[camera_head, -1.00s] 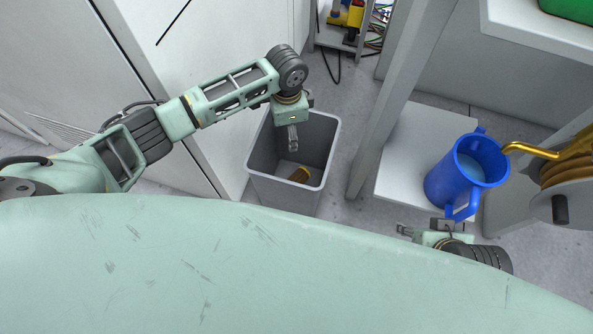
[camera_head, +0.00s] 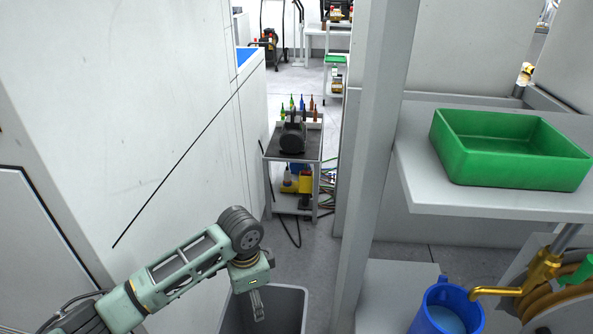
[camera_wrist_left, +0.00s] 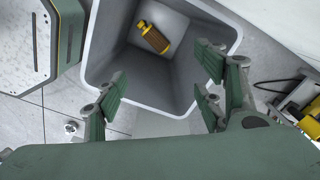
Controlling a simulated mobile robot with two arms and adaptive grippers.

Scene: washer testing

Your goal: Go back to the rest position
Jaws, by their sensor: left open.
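My left gripper (camera_head: 258,305) hangs over the grey bin (camera_head: 291,292) at the bottom of the head view, with its arm coming in from the lower left. In the left wrist view my left gripper (camera_wrist_left: 160,95) has its fingers spread wide and holds nothing. The bin (camera_wrist_left: 100,45) shows below the fingers there. A yellow and dark cylindrical part (camera_wrist_left: 153,37) lies on the bin's floor, apart from the fingers. My right gripper is out of the head view.
A blue jug (camera_head: 447,310) stands under a brass spout (camera_head: 495,291) at the lower right. A green tray (camera_head: 510,150) sits on a white shelf (camera_head: 425,185). A grey post (camera_head: 365,170) rises mid-view. A cart (camera_head: 291,160) with bottles stands beyond. A white wall is at left.

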